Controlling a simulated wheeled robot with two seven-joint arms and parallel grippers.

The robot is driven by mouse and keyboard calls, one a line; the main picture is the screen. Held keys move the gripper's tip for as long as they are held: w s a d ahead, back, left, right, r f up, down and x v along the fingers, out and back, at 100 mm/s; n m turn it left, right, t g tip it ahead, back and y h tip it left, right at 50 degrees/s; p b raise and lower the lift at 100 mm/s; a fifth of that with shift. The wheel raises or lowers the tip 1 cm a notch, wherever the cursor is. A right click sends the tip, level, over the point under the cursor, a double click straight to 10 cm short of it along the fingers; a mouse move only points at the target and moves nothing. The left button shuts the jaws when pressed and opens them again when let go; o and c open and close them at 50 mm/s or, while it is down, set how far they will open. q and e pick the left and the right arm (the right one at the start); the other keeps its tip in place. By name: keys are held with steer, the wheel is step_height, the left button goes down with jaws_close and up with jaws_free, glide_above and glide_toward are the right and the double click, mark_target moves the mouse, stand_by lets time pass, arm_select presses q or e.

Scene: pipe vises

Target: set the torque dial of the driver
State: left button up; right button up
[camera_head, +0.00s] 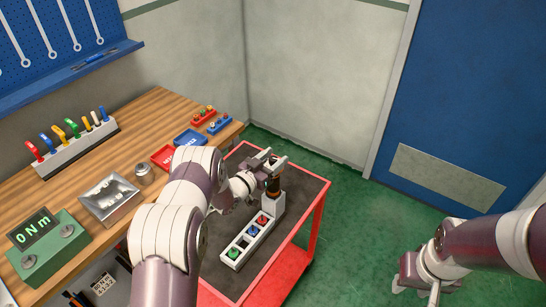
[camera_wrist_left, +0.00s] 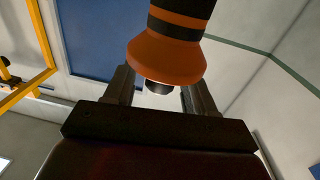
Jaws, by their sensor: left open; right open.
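The driver (camera_head: 273,186), dark with an orange band, stands upright in the tall end of a white holder (camera_head: 279,203) on the cart. My left gripper (camera_head: 271,163) is at the top of the driver, open. In the left wrist view, the driver's orange flared part and black bands (camera_wrist_left: 167,57) show large in front of the open fingers (camera_wrist_left: 160,92); whether they touch it I cannot tell. No dial markings are readable. My right gripper (camera_head: 418,284) is open and empty over the floor at the lower right.
The holder also carries red, blue and green pieces (camera_head: 255,231). The red cart (camera_head: 319,205) has a dark top. The wooden bench (camera_head: 150,120) beside it holds red and blue trays, a metal box (camera_head: 109,196), a green display box (camera_head: 50,248) and a rack of coloured tools (camera_head: 75,148).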

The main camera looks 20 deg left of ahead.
arm_select(q)
steer(key=c, duration=1)
steer(key=shift+o, duration=0.2)
steer(key=n+y+b, duration=0.1)
steer(key=y, duration=0.1)
steer(key=n+t+y+b, duration=0.1)
steer(key=n+y+b, duration=0.1)
steer(key=y, duration=0.1)
steer(key=shift+d+f+n+t+y, duration=0.1)
steer(key=shift+f+n+t+y, duration=0.2)
steer(key=shift+n, duration=0.1)
steer(key=n+g+y+b, duration=0.1)
steer(key=n+y+b, duration=0.3)
steer(key=y, duration=0.2)
steer(key=n+g+y+b, duration=0.1)
steer(key=n+y+b, duration=0.3)
steer(key=y, duration=0.2)
steer(key=shift+g, duration=0.4)
steer(key=n+g+y+b, duration=0.6)
steer(key=g, duration=0.1)
steer(key=shift+n+y, duration=0.3)
steer(key=shift+s+a+r+n+g+y+b, duration=0.1)
steer(key=shift+n+g+y+b, duration=0.2)
steer(key=shift+n+g+b, duration=0.6)
steer(key=shift+a+r+n+g+y+b, duration=0.1)
steer(key=shift+n+g+y+b, duration=0.25)
steer(key=shift+g, duration=1.05)
steer(key=shift+n+g, duration=0.25)
steer(key=shift+g, duration=0.05)
